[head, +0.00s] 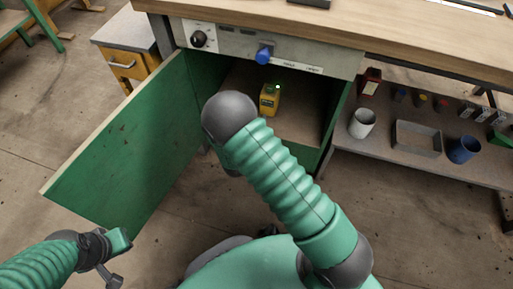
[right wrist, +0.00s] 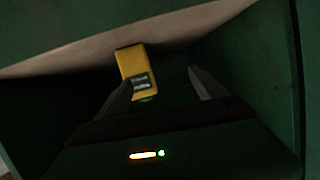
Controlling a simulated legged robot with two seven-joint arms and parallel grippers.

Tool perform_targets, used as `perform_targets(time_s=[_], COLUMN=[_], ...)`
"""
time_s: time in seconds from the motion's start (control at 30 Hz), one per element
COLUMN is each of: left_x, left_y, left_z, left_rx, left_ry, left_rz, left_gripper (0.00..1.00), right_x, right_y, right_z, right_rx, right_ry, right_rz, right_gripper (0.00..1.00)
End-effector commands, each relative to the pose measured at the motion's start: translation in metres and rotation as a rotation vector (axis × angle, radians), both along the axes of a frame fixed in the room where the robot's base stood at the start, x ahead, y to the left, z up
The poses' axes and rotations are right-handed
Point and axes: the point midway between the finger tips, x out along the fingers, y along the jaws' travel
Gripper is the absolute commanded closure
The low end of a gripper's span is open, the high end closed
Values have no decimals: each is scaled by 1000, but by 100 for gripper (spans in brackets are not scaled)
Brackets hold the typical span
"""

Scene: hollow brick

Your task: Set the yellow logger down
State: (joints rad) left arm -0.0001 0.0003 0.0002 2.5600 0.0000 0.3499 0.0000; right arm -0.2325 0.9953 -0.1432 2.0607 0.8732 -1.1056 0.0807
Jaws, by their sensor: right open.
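The yellow logger (head: 269,99) stands upright inside the open cabinet (head: 297,125), on its floor, with a small green light on top. In the right wrist view the logger (right wrist: 130,60) shows its grey display, close to the left finger's tip; I cannot tell whether they touch. My right gripper (right wrist: 160,78) is open, its fingers apart, with nothing clamped between them. In the head view it is hidden behind my right arm. My left gripper (head: 118,243) is at the lower left, outside the cabinet near the door's lower edge; its jaws are unclear.
The green cabinet door (head: 130,140) stands wide open to the left. Above the opening is a panel with a black knob (head: 199,39) and a blue knob (head: 264,55). A shelf at the right holds a white cup (head: 362,123), a grey tray (head: 417,139) and a blue cup (head: 463,150).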

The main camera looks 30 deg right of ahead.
Motion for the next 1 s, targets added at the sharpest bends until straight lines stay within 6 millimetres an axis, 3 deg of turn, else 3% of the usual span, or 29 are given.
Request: perform_targets(time_s=[0.07, 0.13, 0.23, 0.3, 0.4, 0.5, 0.8, 0.87, 1.0], left_x=[0, 0, 0, 0, 0, 0, 0, 0, 0], left_y=[0, 0, 0, 0, 0, 0, 0, 0, 0], left_z=[0, 0, 0, 0, 0, 0, 3, 13, 61], left_rx=[0, 0, 0, 0, 0, 0, 0, 0, 0], left_ry=[0, 0, 0, 0, 0, 0, 0, 0, 0], left_rz=[0, 0, 0, 0, 0, 0, 0, 0, 0], left_gripper=[100, 100, 100, 100, 100, 100, 100, 100, 100], right_x=[1, -19, -78, -128, -187, -218, -225, -225, -225], right_y=[34, 72, 112, 125, 124, 120, 118, 118, 119], right_z=[15, 27, 48, 59, 70, 74, 77, 88, 136], right_rx=[177, 297, 380, 382, 351, 325, 321, 321, 321], right_ry=[131, 289, 534, 698, 880, 978, 1003, 1003, 1000], right_rz=[130, 277, 480, 586, 670, 701, 705, 705, 705], right_gripper=[20, 20, 20, 20, 20, 20, 20, 20, 20])
